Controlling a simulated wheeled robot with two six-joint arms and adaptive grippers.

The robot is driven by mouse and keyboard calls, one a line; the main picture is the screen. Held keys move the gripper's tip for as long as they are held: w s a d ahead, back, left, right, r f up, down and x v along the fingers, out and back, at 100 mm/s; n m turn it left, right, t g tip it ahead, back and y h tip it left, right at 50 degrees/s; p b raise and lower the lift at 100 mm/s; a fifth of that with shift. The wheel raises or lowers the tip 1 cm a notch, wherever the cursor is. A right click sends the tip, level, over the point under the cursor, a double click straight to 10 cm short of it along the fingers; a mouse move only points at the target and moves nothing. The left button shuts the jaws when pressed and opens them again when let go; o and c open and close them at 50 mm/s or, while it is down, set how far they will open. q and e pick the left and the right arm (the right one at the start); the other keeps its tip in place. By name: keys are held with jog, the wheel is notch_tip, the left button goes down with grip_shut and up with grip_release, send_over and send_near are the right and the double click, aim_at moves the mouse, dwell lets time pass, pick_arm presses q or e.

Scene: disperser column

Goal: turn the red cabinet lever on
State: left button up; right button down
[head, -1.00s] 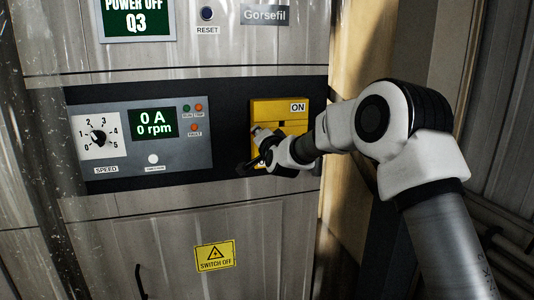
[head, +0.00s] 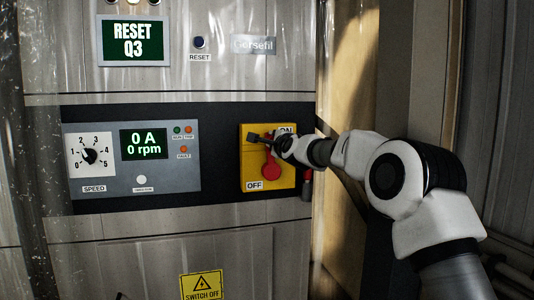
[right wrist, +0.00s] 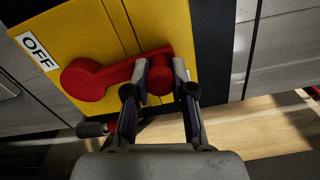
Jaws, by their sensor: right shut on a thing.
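The red cabinet lever (head: 270,168) is on a yellow plate (head: 246,160) on the cabinet's dark panel. Its round hub is low and its arm points up, towards the partly covered ON label (head: 288,130). The OFF label (head: 255,185) is at the lower left of the plate. My right gripper (head: 268,139) is at the lever's upper end. In the right wrist view, the lever's hub (right wrist: 88,80) is at left, and my right gripper (right wrist: 160,72) is shut on the rounded free end (right wrist: 160,82). My left gripper is out of view.
A green display (head: 136,40) reads RESET Q3, with a blue reset button (head: 199,42) beside it. The speed panel (head: 130,160) shows 0 A and 0 rpm. A dark and red piece (head: 306,185) is at the plate's right edge. A wall stands close on the right.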

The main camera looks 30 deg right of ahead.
jog(key=shift+s+d+m+b, duration=0.1)
jog(key=shift+d+m+b, duration=0.4)
jog(key=shift+m, duration=0.1)
jog(key=c, duration=1)
grip_release()
jog(key=shift+d, duration=0.1)
jog(key=shift+s, duration=0.1)
jog(key=v, duration=1.1)
jog(key=shift+s+f, duration=0.1)
jog(key=shift+s, duration=0.3)
